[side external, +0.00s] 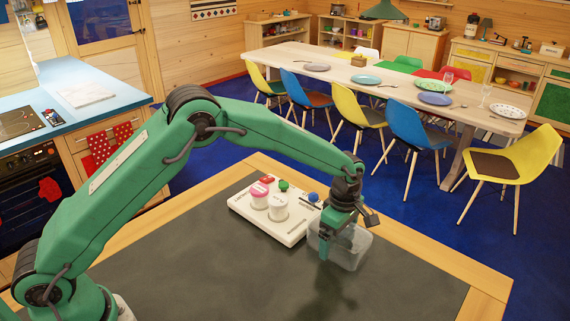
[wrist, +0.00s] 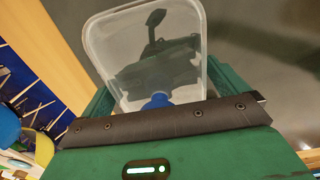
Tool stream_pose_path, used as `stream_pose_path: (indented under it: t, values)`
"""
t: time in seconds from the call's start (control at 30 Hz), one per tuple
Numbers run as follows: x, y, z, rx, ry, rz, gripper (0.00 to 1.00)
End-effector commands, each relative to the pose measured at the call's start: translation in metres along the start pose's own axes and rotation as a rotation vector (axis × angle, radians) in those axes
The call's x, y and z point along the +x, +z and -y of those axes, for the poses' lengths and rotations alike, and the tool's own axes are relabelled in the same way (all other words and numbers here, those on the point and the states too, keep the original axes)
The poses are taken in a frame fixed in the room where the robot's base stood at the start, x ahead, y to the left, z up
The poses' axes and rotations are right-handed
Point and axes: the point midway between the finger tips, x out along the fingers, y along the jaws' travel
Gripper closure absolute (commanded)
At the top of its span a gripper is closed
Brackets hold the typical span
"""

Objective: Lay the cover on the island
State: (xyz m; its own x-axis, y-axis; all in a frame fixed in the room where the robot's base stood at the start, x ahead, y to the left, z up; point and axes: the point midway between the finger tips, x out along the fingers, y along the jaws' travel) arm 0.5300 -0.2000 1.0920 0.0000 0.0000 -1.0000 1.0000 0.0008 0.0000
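My gripper (side external: 326,243) points down at the clear plastic tub (side external: 352,252), at the right of the white board (side external: 268,222). One green finger overlaps the tub's left side. In the wrist view the open tub (wrist: 188,20) lies straight ahead of the gripper, with green parts at both sides. A blue round piece (wrist: 157,101) shows at the tub's near end; a blue ball (side external: 313,197) is beside my gripper in the side view. The fingertips are hidden, so I cannot tell whether they grip the tub. I cannot make out which thing is the cover.
The board on the dark grey tabletop (side external: 190,270) carries a pink-topped jar (side external: 259,195), a white jar (side external: 278,208), a red piece (side external: 267,179) and a green piece (side external: 283,186). Front and right tabletop are clear. A dining table with chairs stands behind.

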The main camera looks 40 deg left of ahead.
Motion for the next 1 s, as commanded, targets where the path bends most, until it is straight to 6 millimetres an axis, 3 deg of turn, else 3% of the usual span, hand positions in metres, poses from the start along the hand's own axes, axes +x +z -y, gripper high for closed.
stream_pose_path:
  t: [0.47,0.67,1.0]
  values:
    - [-0.010,0.000,0.000,0.000,0.001,0.000,0.00]
    - [-0.032,0.000,0.000,0.000,0.002,0.001,0.00]
    - [-0.087,0.000,-0.001,0.000,0.003,0.001,0.00]
